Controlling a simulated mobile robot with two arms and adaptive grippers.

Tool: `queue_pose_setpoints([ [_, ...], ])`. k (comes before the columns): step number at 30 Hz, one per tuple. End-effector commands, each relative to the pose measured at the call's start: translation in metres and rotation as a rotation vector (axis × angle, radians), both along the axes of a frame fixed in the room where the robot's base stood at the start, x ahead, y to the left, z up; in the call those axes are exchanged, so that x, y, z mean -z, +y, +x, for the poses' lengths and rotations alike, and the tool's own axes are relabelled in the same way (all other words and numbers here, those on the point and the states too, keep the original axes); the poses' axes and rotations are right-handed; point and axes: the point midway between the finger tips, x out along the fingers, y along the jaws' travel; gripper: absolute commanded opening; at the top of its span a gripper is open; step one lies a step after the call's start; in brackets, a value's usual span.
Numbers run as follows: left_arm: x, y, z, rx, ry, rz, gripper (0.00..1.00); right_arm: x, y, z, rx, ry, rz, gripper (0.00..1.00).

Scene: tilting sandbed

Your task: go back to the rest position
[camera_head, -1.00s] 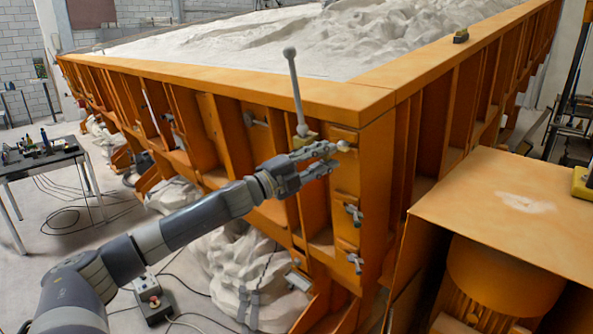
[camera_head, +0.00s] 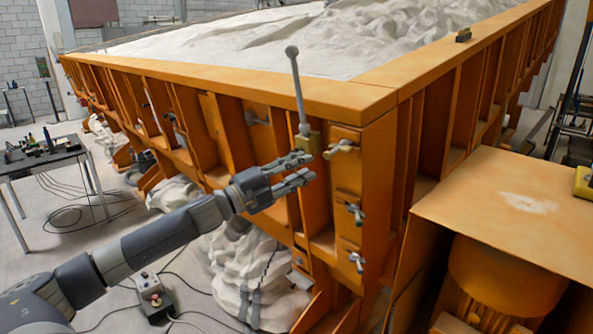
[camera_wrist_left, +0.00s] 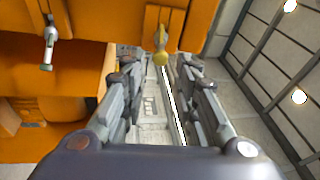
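My left gripper (camera_head: 312,166) is open and empty, left of the sandbed's front corner. It sits just below the foot of a tall grey lever with a ball top (camera_head: 297,90). A small handle (camera_head: 341,148) on the orange corner post is to the right of the fingertips, with a visible gap. In the left wrist view the two fingers (camera_wrist_left: 160,58) stand apart. A brass-coloured knob (camera_wrist_left: 161,57) shows beyond them, and a grey handle (camera_wrist_left: 49,42) is at the left. My right gripper is in neither view.
The orange sandbed frame (camera_head: 330,98) fills the middle. More handles (camera_head: 356,214) (camera_head: 356,262) are on its post. An orange box (camera_head: 520,190) is at right, a black-topped table (camera_head: 42,157) at left. A control box (camera_head: 153,298) and cables lie on the floor.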

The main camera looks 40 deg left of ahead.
Motion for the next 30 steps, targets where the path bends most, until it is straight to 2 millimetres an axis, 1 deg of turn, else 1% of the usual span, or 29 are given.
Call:
queue_pose_setpoints([
  [7, 0.001, 0.002, -0.007, -0.001, 0.001, 0.001, 0.28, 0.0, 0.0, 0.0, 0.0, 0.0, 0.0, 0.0],
  [24, 0.002, 0.003, -0.007, -0.003, 0.001, 0.0, 0.28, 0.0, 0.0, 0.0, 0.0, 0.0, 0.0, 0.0],
  [26, 0.009, 0.008, -0.006, -0.014, 0.009, -0.011, 0.28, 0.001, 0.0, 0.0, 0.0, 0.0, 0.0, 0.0],
  [28, 0.026, 0.02, -0.005, -0.041, 0.031, -0.038, 0.28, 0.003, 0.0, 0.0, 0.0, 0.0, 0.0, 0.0],
  [29, 0.037, 0.027, -0.005, -0.059, 0.046, -0.055, 0.28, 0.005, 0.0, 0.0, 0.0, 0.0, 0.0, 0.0],
  [30, 0.056, 0.039, -0.004, -0.089, 0.069, -0.083, 0.28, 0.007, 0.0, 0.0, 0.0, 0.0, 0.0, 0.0],
])
